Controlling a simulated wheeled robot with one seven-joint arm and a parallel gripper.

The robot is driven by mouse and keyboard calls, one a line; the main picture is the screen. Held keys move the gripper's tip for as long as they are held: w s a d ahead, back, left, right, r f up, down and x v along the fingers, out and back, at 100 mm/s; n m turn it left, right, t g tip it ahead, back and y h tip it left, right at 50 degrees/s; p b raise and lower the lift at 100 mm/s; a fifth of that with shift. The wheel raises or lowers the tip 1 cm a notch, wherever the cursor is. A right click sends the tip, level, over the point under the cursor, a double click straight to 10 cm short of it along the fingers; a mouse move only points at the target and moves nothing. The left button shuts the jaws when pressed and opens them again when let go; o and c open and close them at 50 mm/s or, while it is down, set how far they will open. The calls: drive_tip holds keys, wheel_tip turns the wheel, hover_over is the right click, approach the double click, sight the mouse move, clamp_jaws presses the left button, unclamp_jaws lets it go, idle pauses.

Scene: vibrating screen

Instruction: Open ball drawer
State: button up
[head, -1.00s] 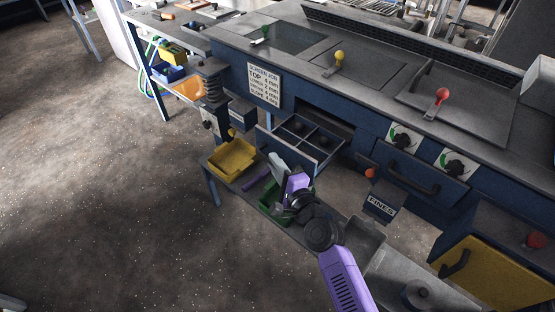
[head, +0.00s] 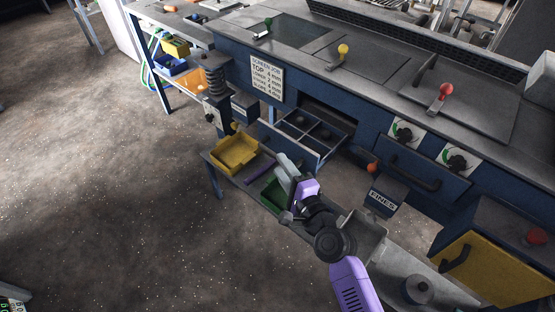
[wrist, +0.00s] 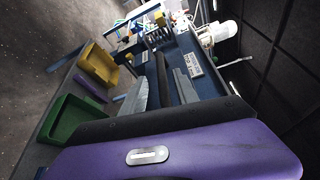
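The ball drawer (head: 324,151) is pulled out of the blue machine's front in the head view. Its divided compartments show, with dark round things inside. My gripper (head: 283,163) is in front of and below the drawer's front panel, at its left part. In the wrist view, the two grey fingers of my gripper (wrist: 160,90) stand apart, with a dark bar seen between them. I cannot tell whether that bar is the drawer's handle. No contact with the drawer is clear in the head view.
A shelf below holds a yellow bin (head: 235,152) and a green bin (head: 272,192), close under my gripper. A box marked FINES (head: 384,195) and another closed drawer (head: 420,172) are to the right. Open floor lies at the left.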

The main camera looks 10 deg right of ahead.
drive_tip(key=shift+v, duration=1.95)
drive_tip(key=s+d+f+n+g+h, duration=0.1)
drive_tip(key=s+d+n+h, duration=0.2)
drive_tip(key=s, duration=0.8)
drive_tip(key=s+d+f+n, duration=0.2)
drive_tip(key=s+d+n, duration=0.15)
drive_tip(key=s, duration=0.65)
drive_tip(key=s+r+n, duration=0.5)
drive_tip(key=s+r, duration=0.1)
drive_tip(key=s, duration=0.3)
drive_tip(key=s+r+n+h+p, duration=0.1)
drive_tip(key=s+r+n, duration=0.5)
drive_tip(key=s, duration=0.3)
drive_tip(key=shift+s+d+g, duration=0.2)
drive_tip(key=shift+d+g, duration=0.1)
drive_tip(key=shift+d, duration=0.05)
